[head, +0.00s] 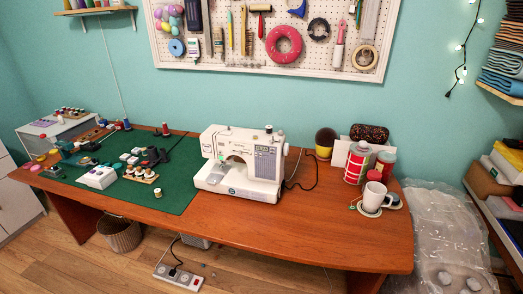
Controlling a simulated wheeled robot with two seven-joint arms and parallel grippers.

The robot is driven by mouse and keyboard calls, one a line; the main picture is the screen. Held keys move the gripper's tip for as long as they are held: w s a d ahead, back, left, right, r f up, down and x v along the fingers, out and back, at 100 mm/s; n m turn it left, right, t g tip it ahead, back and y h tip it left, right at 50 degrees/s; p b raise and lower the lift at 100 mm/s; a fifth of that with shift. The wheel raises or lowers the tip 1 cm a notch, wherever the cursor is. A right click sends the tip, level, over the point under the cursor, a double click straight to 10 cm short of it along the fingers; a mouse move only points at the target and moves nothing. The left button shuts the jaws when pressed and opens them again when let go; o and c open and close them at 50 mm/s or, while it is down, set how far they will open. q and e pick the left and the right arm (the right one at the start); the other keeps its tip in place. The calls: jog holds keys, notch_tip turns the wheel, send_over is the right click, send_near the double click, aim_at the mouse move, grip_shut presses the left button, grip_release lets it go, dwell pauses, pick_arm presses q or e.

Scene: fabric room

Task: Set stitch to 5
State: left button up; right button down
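The white sewing machine (243,163) stands upright near the middle of the wooden table. A grey panel with small markings (266,161) is on the right part of its front, and a round knob or wheel (285,149) sits at its right side. A green light shows near its needle area. The markings and the stitch setting are too small to read. Neither of my grippers is in view.
A green mat (178,188) with spools and small boxes covers the table's left part. A white mug (374,197), red-and-white cans (357,162) and a dark cable lie to the right. The table's (310,235) front right is clear. A pegboard (230,22) hangs behind.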

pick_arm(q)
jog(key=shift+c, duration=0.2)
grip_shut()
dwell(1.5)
